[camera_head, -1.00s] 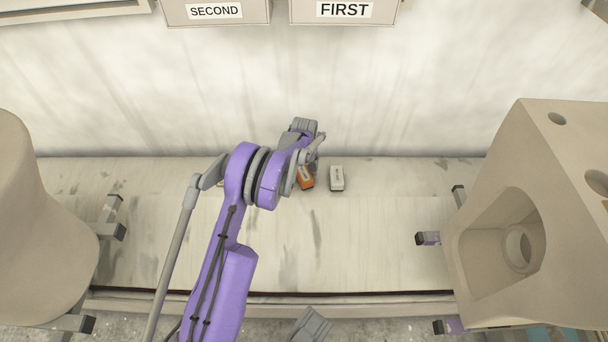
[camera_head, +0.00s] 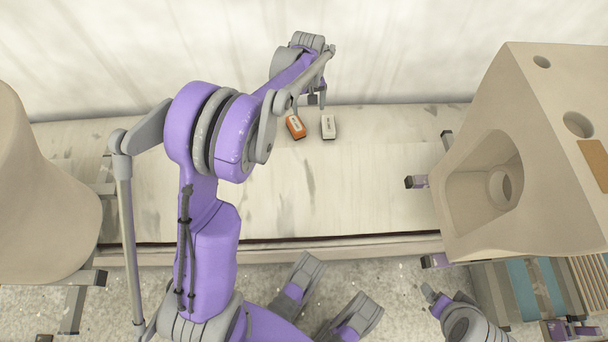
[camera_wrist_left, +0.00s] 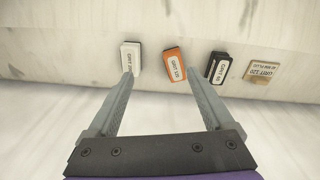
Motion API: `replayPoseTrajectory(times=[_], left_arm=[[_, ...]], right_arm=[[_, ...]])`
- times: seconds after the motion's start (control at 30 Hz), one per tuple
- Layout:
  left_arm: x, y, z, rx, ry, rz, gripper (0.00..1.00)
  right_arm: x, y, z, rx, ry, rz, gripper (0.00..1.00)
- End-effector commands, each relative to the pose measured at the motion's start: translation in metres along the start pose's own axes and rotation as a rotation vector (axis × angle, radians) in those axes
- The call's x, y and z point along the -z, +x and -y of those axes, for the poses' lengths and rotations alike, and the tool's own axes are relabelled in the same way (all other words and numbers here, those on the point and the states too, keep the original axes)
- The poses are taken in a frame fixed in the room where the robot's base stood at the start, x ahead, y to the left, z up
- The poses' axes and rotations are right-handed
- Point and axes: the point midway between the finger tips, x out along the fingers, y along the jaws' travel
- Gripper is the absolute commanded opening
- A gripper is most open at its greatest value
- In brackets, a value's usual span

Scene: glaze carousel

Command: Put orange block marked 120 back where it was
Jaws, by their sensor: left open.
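The orange block (camera_head: 296,127) lies a little tilted on the pale bench, with a white label whose text is hard to read. In the left wrist view the orange block (camera_wrist_left: 175,64) sits between a white block (camera_wrist_left: 131,56) and a black block (camera_wrist_left: 216,67), apart from both. Beyond the black block is a tan marked piece (camera_wrist_left: 262,70) that seems to read GRIT 120. In the head view the left gripper (camera_head: 310,100) is just behind the orange block.
The bench (camera_head: 350,190) is bare in front of the blocks. A large beige hollow housing (camera_head: 475,120) stands at the right, and a rounded beige body (camera_head: 40,200) at the left. A pale wall runs behind.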

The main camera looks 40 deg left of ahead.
Motion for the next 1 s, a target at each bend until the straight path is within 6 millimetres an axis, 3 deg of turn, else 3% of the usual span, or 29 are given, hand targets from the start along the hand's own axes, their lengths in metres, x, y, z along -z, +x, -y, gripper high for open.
replayPoseTrajectory(times=[0.03,0.2,0.43,0.7,0.83,1.0], left_arm=[[-0.021,-0.016,-0.003,-0.01,0.051,-0.013,0.86],[-0.085,-0.055,-0.004,-0.042,0.225,-0.065,0.86],[-0.173,-0.085,0.014,-0.086,0.457,-0.138,0.86],[-0.265,-0.086,0.053,-0.135,0.715,-0.228,0.86],[-0.292,-0.078,0.068,-0.151,0.801,-0.262,0.86],[-0.308,-0.071,0.077,-0.16,0.854,-0.283,0.86]], right_arm=[[0.0,0.0,0.0,0.0,0.0,0.0,0.83],[0.0,0.0,0.0,0.0,0.0,0.0,0.83],[0.0,0.0,0.0,0.0,0.0,0.0,0.83],[0.0,0.0,0.0,0.0,0.0,0.0,0.83],[0.0,0.0,0.0,0.0,0.0,0.0,0.83],[0.0,0.0,0.0,0.0,0.0,0.0,0.83]])
